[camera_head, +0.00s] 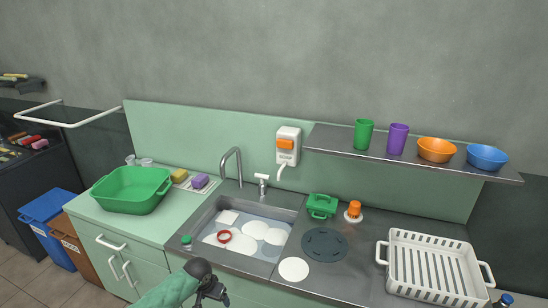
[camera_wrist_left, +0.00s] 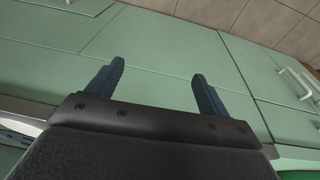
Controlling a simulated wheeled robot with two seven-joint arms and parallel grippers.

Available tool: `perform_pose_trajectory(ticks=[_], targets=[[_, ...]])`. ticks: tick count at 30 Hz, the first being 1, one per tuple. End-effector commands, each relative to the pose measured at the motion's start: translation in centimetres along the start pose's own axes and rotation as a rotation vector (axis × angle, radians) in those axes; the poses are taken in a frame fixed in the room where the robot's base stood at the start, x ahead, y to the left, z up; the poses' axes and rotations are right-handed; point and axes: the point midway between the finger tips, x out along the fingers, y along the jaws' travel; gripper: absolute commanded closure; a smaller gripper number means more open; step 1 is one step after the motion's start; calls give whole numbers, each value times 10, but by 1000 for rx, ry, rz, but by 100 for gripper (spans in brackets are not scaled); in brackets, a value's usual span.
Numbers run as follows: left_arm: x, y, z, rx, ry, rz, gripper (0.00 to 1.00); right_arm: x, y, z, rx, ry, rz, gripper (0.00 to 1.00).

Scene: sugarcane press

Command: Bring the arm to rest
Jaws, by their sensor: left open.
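My left gripper (camera_head: 214,296) is at the bottom of the head view, in front of the counter's front edge and below the sink. In the left wrist view its two dark fingers (camera_wrist_left: 156,88) stand wide apart with nothing between them. Behind them are the green cabinet fronts (camera_wrist_left: 160,50). My left arm (camera_head: 168,291), in a green sleeve, comes in from the bottom. My right gripper is in neither view.
The sink (camera_head: 207,213) holds several white plates and a red ring. A white plate (camera_head: 293,269) lies on the counter to its right. A white rack (camera_head: 434,266) stands at right, a green basin (camera_head: 130,190) at left. A shelf (camera_head: 335,143) holds cups and bowls.

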Motion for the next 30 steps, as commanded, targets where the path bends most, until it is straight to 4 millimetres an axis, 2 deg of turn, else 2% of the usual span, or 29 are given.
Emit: perform_pose_trajectory(ticks=[6, 14, 17, 23, 30], targets=[[67, 20, 37, -26, 28, 26, 20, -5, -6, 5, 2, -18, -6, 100], [160, 44, 112, -67, 58, 33, 20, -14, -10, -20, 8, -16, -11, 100], [194, 55, 148, -84, 61, 31, 20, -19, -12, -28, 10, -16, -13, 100], [256, 75, 236, -112, 49, 12, 20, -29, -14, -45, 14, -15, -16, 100], [317, 106, 362, -134, 7, -21, 20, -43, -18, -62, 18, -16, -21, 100]])
